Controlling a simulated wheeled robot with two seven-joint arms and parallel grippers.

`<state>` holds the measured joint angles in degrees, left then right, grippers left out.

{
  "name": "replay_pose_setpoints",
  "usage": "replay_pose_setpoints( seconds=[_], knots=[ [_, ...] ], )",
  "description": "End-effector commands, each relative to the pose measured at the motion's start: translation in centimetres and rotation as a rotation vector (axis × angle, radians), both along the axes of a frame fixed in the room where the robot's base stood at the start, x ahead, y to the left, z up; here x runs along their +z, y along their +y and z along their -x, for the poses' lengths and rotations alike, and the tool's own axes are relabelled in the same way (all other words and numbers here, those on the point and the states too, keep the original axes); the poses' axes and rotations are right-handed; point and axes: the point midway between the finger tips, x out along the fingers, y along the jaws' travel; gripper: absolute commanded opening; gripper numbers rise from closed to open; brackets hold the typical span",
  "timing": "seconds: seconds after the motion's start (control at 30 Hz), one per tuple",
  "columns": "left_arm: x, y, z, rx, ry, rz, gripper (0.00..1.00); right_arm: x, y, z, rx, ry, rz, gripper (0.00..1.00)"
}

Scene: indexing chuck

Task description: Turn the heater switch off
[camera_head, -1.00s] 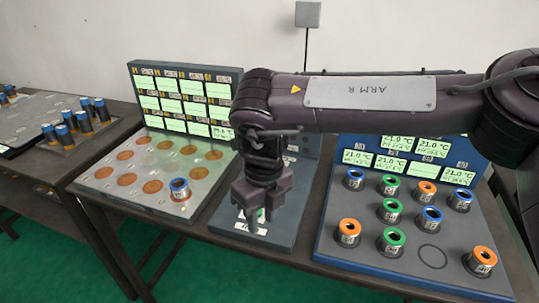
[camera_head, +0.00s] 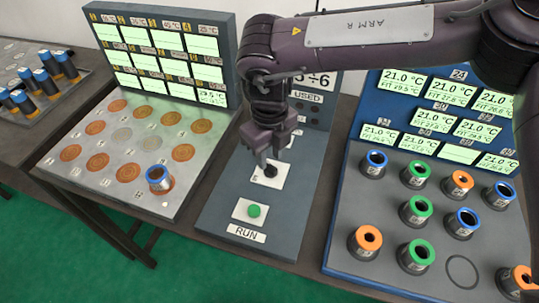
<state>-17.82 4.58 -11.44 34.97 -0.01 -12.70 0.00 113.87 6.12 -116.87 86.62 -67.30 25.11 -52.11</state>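My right gripper (camera_head: 271,156) points down over the narrow middle panel (camera_head: 227,203). Its two fingers look parted, with nothing seen between them. Just below the fingertips is a small dark knob (camera_head: 270,171) on a white plate (camera_head: 263,182), which looks like the switch. I cannot tell whether the fingers touch it, and its label is partly hidden and too small to read. Nearer on the same panel is a green button (camera_head: 254,211) on a pale plate, above a RUN label (camera_head: 246,234). My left gripper is not in view.
To the left is a grey plate (camera_head: 118,183) with copper discs and one blue-ringed cylinder (camera_head: 159,179), backed by lit displays. To the right, a blue-edged board (camera_head: 338,247) holds several ringed cylinders below temperature displays. My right arm crosses above the right board.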

Motion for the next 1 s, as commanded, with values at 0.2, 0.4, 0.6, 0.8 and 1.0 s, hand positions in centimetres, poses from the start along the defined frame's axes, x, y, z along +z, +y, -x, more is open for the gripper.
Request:
replay_pose_setpoints(
  seconds=[0.2,0.4,0.6,0.8,1.0],
  knots=[
    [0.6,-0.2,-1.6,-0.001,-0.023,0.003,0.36,-2.2,0.0,0.0,0.0,-0.001,0.001,0.3],
    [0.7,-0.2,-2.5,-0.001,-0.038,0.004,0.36,-2.6,0.0,0.0,0.0,-0.001,-0.001,0.3],
    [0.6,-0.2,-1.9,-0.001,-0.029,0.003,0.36,-2.6,0.0,0.0,0.0,-0.001,-0.001,0.18],
    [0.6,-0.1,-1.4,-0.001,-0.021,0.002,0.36,-2.5,0.0,0.0,0.0,-0.001,-0.001,0.0],
    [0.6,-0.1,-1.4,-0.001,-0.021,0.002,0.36,-2.5,0.0,0.0,0.004,-0.001,-0.001,0.0]
  ],
)
